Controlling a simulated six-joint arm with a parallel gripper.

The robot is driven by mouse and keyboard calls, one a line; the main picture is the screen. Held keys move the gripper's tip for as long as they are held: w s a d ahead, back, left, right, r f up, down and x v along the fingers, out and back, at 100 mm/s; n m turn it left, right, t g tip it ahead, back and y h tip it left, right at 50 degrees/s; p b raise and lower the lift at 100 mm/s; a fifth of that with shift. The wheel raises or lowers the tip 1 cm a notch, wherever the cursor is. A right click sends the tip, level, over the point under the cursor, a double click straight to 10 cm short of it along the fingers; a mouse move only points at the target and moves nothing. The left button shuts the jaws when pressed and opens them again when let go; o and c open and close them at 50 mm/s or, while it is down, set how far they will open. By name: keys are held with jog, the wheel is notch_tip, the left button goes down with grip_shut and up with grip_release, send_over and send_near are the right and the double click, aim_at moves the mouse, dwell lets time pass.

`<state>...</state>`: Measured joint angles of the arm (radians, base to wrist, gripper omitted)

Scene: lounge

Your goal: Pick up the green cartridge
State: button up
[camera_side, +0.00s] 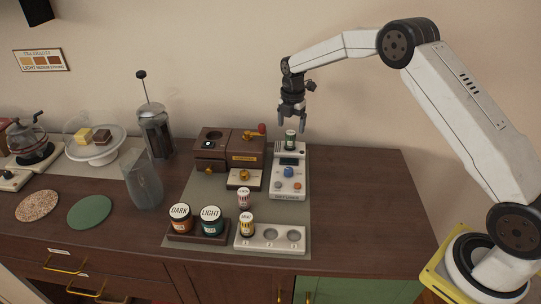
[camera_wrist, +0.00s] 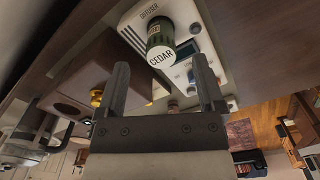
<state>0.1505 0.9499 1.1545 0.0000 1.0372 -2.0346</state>
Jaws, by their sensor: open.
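The green cartridge (camera_side: 290,140) stands upright on the back part of the white diffuser (camera_side: 288,178). In the wrist view the green cartridge (camera_wrist: 161,42) shows a white top marked "CEDAR", and the diffuser (camera_wrist: 185,14) carries the word "DIFFUSER". My gripper (camera_side: 292,128) is open and points down, with its fingertips just above and around the level of the cartridge top. In the wrist view my gripper (camera_wrist: 160,68) has its two fingers apart, with the cartridge ahead of the gap between them. I cannot tell whether a finger touches it.
A brown box unit (camera_side: 229,150) with brass knobs stands just left of the diffuser. The counter right of the diffuser (camera_side: 360,200) is clear.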

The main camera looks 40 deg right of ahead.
aim_at(291, 132)
jog(key=shift+f, duration=0.1)
jog(key=shift+s+a+f, duration=0.1)
jog(key=shift+a+f, duration=0.05)
jog(key=shift+f, duration=2.35)
grip_shut()
